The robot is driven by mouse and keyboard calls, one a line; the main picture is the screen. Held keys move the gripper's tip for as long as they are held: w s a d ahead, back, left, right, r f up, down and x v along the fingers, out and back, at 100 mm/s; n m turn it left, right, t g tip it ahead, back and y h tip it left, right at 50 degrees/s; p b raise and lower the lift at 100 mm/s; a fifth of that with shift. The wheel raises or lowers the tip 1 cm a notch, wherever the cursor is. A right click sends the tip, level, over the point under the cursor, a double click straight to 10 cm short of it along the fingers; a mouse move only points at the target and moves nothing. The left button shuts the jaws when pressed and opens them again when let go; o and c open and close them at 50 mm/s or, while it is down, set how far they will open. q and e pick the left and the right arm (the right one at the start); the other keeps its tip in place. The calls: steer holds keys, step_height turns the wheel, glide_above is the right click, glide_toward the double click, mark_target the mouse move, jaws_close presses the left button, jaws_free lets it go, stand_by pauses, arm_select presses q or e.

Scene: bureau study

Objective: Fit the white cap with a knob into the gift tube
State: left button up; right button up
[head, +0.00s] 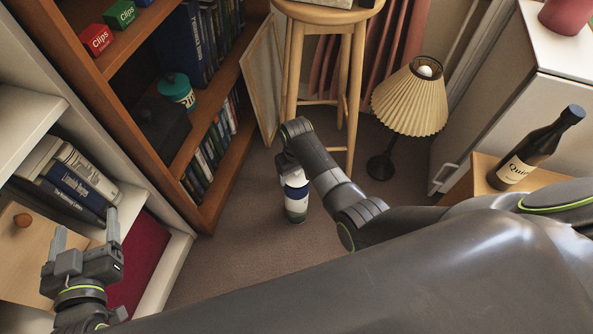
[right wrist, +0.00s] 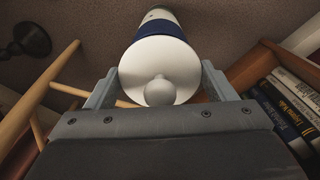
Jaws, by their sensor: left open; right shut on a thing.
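How far the cap sits in the tube is hidden. My left gripper (head: 86,228) is open and empty, at the lower left.
A wooden stool (head: 345,90) and a pleated lamp (head: 410,96) stand behind the tube. A bookcase (head: 222,150) is to its left, a white shelf (head: 175,262) further left. A dark bottle (head: 537,148) stands on a wooden surface at right. The carpet (head: 235,260) around the tube is clear.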

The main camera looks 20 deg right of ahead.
steer(key=shift+f+b, duration=0.4)
steer(key=shift+f, duration=0.65)
steer(key=o, duration=1)
steer(key=shift+r, duration=0.1)
step_height(320, 180, up, 10)
steer(key=p, duration=1.1)
steer(key=shift+p, duration=0.3)
